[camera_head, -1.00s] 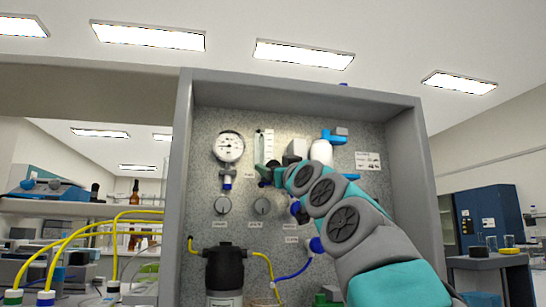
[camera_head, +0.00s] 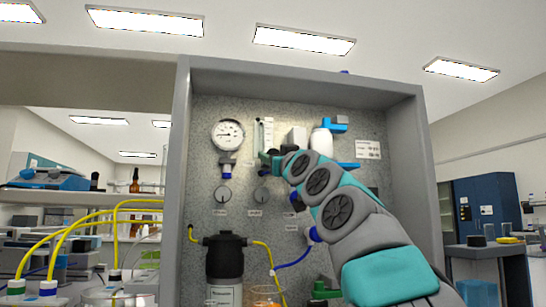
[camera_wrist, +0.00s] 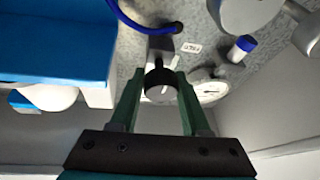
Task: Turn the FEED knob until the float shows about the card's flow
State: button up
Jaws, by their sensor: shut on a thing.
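My gripper (camera_wrist: 158,100) has its two green fingers on either side of a black round knob (camera_wrist: 160,84) with a white pointer line, and is shut on it. I cannot read the small label (camera_wrist: 191,47) beside this knob. In the head view my gripper (camera_head: 268,160) is in front of the panel, at the lower end of the clear flow tube (camera_head: 264,133). The float's height on its scale is too small to read. The white card (camera_head: 368,149) is at the panel's right, its text unreadable.
A round gauge (camera_head: 228,134) is left of the flow tube. A black canister (camera_head: 224,262), yellow tubes and a blue tube (camera_head: 293,261) occupy the lower panel. The grey frame (camera_head: 178,180) encloses the panel.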

grip_shut()
jog(key=shift+a+m, duration=0.1)
jog(key=shift+m, duration=0.6)
jog(key=shift+m+t+h, duration=0.35)
jog(key=shift+m+h, duration=0.65)
jog(key=shift+m, duration=0.65)
jog(key=shift+m+t+h, duration=0.35)
jog(key=shift+m+h, duration=0.65)
jog(key=shift+m, duration=0.65)
jog(key=shift+m+h, duration=0.8)
jog(key=shift+m, duration=1.1)
jog(key=o, duration=1.1)
grip_release()
jog(key=shift+s+f, duration=0.1)
